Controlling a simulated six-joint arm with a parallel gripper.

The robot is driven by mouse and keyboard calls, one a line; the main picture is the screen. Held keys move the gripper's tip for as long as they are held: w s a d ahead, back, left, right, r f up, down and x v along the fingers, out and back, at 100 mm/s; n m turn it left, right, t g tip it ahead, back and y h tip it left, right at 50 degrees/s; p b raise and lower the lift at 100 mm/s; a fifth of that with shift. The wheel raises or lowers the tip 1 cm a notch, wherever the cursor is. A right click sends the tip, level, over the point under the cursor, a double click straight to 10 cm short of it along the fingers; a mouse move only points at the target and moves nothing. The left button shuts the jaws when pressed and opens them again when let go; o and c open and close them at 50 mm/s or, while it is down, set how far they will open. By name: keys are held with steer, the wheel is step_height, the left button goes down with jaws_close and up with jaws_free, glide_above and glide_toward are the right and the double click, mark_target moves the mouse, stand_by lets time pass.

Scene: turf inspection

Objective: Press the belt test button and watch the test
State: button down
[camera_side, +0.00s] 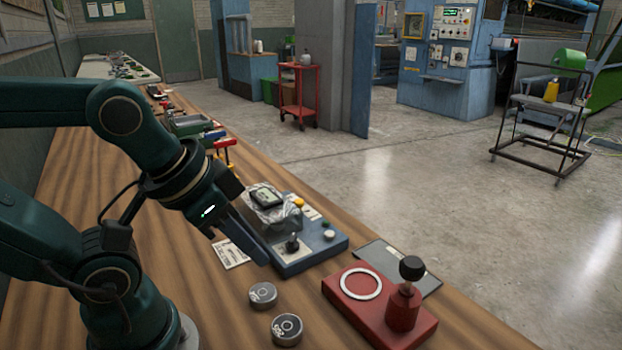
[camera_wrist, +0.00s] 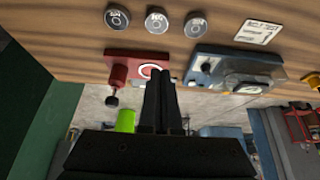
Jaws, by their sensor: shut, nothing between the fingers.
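A blue test box (camera_side: 309,262) stands on the wooden bench, with a dial gauge (camera_side: 266,197) on a wrapped housing, a black knob (camera_side: 292,243), a yellow button (camera_side: 298,202) and a pale green-white button (camera_side: 328,235) on top. I cannot read which button is the belt test. The box also shows in the wrist view (camera_wrist: 200,78), right of my fingers. My gripper (camera_side: 262,258) is shut and empty, pointing down by the left edge of the box in the side view. In the wrist view my gripper (camera_wrist: 160,74) lies between the box and the red fixture. No contact can be made out.
A red fixture (camera_side: 350,312) with a pale ring and a black-knobbed post (camera_side: 410,280) stands at the front. Round metal weights (camera_side: 287,329) lie on the bench left of it. Clamps and trays line the bench farther back.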

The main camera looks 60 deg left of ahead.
steer(key=shift+d, duration=0.1)
stand_by(0.7)
steer(key=w+d+r+n+h, duration=0.3)
steer(key=w+d+r+n, duration=0.1)
steer(key=w+n, duration=0.1)
steer(key=n+t, duration=0.3)
steer(key=n, duration=1.4)
glide_above(330, 235)
steer(key=a, duration=0.1)
step_height(330, 235, down, 6)
steer(key=r, duration=0.1)
steer(key=shift+s+a+f+h, duration=0.2)
steer(key=shift+s+f+h, duration=0.1)
steer(key=shift+h, duration=0.1)
steer(key=shift+f, duration=4.35)
